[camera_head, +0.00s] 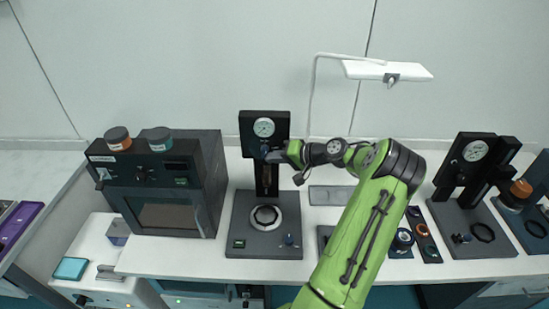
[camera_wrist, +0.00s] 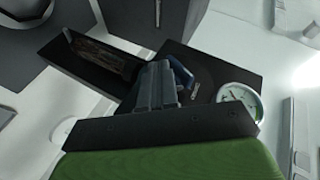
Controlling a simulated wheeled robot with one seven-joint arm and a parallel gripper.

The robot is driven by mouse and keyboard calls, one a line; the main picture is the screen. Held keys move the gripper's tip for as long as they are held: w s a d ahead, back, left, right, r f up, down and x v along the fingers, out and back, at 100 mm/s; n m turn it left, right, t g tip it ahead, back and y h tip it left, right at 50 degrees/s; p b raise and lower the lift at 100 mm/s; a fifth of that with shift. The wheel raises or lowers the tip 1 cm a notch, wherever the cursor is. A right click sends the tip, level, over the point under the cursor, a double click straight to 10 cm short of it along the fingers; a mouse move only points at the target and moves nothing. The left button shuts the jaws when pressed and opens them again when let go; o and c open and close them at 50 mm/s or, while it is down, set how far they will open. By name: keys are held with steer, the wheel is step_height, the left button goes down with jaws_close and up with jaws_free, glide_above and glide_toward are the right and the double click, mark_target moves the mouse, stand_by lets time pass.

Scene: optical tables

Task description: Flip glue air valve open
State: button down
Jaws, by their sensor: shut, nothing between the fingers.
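The glue station is a black upright panel (camera_head: 249,124) with a round white gauge (camera_head: 264,127) near its top, standing on a dark square base (camera_head: 240,215). In the wrist view the panel lies tilted, with the gauge (camera_wrist: 240,98) at right. A small blue part, which looks like the air valve's handle (camera_wrist: 184,76), shows just beyond my fingers and is partly hidden by them. My gripper (camera_head: 274,157) is shut and empty, in front of the panel just below the gauge. In the wrist view the closed fingers (camera_wrist: 160,78) are close to the blue part; I cannot tell if they touch.
A dark oven-like box (camera_head: 165,185) stands left, with two round jars on top. A similar gauge stand (camera_head: 474,170) is at right. Small parts on dark trays (camera_head: 425,235) lie right of my arm. A white lamp (camera_head: 375,70) hangs above the back of the table.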

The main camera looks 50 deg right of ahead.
steer(key=t+b, duration=0.1)
steer(key=f+m+t+y+b, duration=0.1)
steer(key=t, duration=0.1)
steer(key=t+y+b, duration=0.1)
steer(key=t+b, duration=0.1)
steer(key=shift+w+a+f+m, duration=0.25)
steer(key=shift+w+f+m, duration=0.05)
steer(key=shift+w+m, duration=0.1)
stand_by(0.4)
stand_by(1.3)
